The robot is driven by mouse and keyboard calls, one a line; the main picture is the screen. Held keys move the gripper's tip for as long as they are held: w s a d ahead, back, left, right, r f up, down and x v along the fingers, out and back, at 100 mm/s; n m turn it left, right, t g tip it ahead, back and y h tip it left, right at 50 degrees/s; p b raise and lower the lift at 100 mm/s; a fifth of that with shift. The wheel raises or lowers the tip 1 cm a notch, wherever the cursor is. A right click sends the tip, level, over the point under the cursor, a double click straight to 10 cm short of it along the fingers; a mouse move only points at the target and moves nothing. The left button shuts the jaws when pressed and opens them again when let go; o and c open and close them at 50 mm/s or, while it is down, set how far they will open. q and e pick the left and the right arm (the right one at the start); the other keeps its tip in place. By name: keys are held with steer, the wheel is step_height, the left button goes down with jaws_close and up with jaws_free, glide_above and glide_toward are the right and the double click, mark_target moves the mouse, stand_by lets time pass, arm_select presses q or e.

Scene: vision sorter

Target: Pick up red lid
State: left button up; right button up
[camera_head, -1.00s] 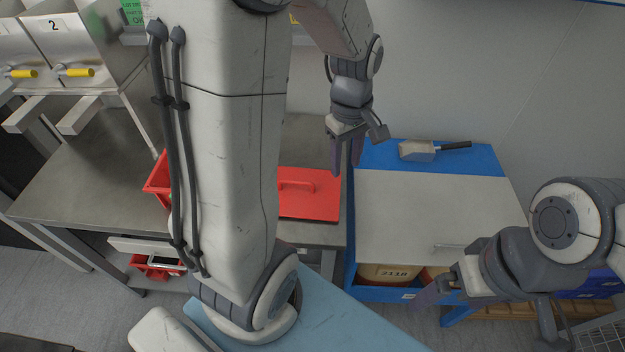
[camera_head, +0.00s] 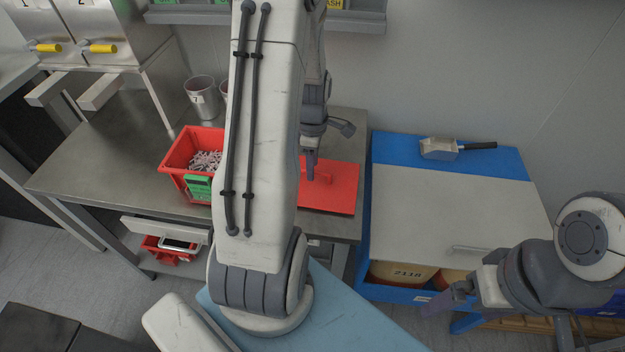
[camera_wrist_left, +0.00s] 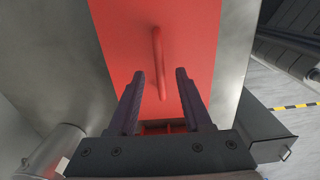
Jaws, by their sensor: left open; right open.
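The red lid (camera_head: 340,191) lies flat on the metal table, its left part hidden behind my left arm in the head view. In the left wrist view the lid (camera_wrist_left: 195,40) fills the upper middle, with its raised bar handle (camera_wrist_left: 158,62) running away from me between the finger lines. My left gripper (camera_head: 310,172) is open and empty above the lid; both fingers also show in the left wrist view (camera_wrist_left: 160,88), one on each side of the handle's near end. My right gripper (camera_head: 462,296) is open and empty at the lower right, away from the lid.
A red bin (camera_head: 178,160) with white pieces stands left of my arm on the metal table (camera_head: 110,150). Metal cups (camera_head: 201,95) stand behind it. A blue-edged cabinet (camera_head: 450,215) with a scoop (camera_head: 440,149) on top is to the right.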

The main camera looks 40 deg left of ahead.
arm_select(q)
steer(key=shift+d+f, duration=0.1)
steer(key=shift+f, duration=1.35)
jaws_close()
steer(key=shift+r, duration=0.15)
